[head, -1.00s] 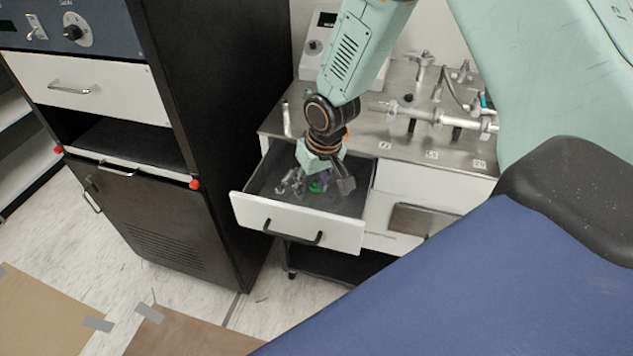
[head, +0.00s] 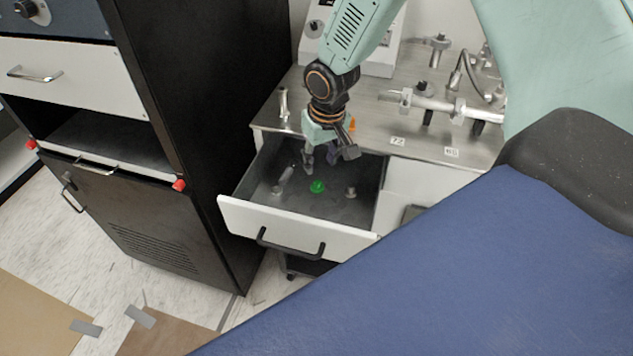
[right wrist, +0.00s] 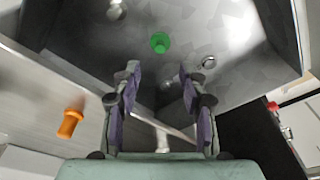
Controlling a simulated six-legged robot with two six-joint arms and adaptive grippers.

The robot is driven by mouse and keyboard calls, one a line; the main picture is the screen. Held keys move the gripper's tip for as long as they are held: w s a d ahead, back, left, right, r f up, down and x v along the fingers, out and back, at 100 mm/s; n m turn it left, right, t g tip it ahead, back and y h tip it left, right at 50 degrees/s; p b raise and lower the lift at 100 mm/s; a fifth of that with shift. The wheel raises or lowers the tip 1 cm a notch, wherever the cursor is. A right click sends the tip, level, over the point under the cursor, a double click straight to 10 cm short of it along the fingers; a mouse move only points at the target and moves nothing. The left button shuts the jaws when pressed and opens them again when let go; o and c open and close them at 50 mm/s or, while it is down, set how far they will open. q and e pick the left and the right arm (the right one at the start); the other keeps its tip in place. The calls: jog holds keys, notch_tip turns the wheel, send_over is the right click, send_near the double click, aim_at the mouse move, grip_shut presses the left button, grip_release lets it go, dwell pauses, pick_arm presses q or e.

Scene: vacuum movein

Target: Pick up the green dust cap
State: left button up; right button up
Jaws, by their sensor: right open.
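The green dust cap (head: 317,187) lies on the floor of the open drawer (head: 300,232), near its middle. It also shows in the right wrist view (right wrist: 160,42), beyond the fingertips. My right gripper (head: 322,163) is above the back part of the drawer, pointing down. In the right wrist view its two purple-padded fingers (right wrist: 158,85) are apart with nothing held between them. The cap is clear of both fingers. My left gripper is not in view.
Metal fittings lie in the drawer beside the cap, one at the right (head: 350,192) and one at the left (head: 283,178). An orange cap (right wrist: 70,122) sits on the metal bench top (head: 420,141). A black cabinet (head: 190,120) stands close on the left.

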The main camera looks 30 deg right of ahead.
aim_at(317, 181)
jog(key=f, duration=0.4)
jog(key=w+f+b, duration=0.1)
jog(key=f, duration=0.2)
jog(key=shift+f, duration=0.1)
jog(key=shift+w+d+f, duration=0.15)
jog(key=shift+d+f, duration=0.05)
jog(key=shift+f, duration=0.15)
jog(key=shift+a+r, duration=0.2)
jog(key=shift+a, duration=0.1)
jog(key=shift+c, duration=2)
jog(key=shift+d+f, duration=0.1)
jog(key=shift+d, duration=0.15)
jog(key=c, duration=0.4)
jog(key=shift+a, duration=0.15)
jog(key=shift+c, duration=0.2)
